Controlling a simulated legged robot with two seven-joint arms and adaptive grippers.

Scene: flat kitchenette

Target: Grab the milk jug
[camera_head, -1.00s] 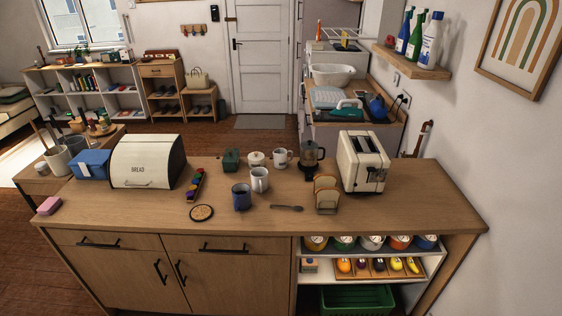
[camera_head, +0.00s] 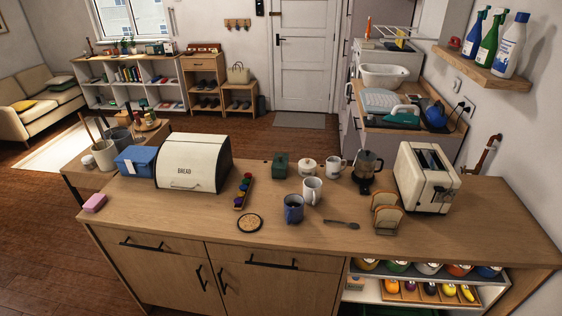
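A white, handled vessel (camera_head: 312,190) stands upright near the middle of the wooden counter (camera_head: 160,212). It may be the milk jug, but it is too small to tell it surely from a mug. A dark blue mug (camera_head: 293,209) stands just in front of it to the left. A white mug (camera_head: 336,166) and a small white lidded pot (camera_head: 307,168) stand behind it. Neither of my grippers is in view.
A bread box (camera_head: 190,165) and blue box (camera_head: 137,160) stand on the left. A spoon (camera_head: 341,224) and round coaster (camera_head: 250,223) lie in front. The counter's front left is mostly clear.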

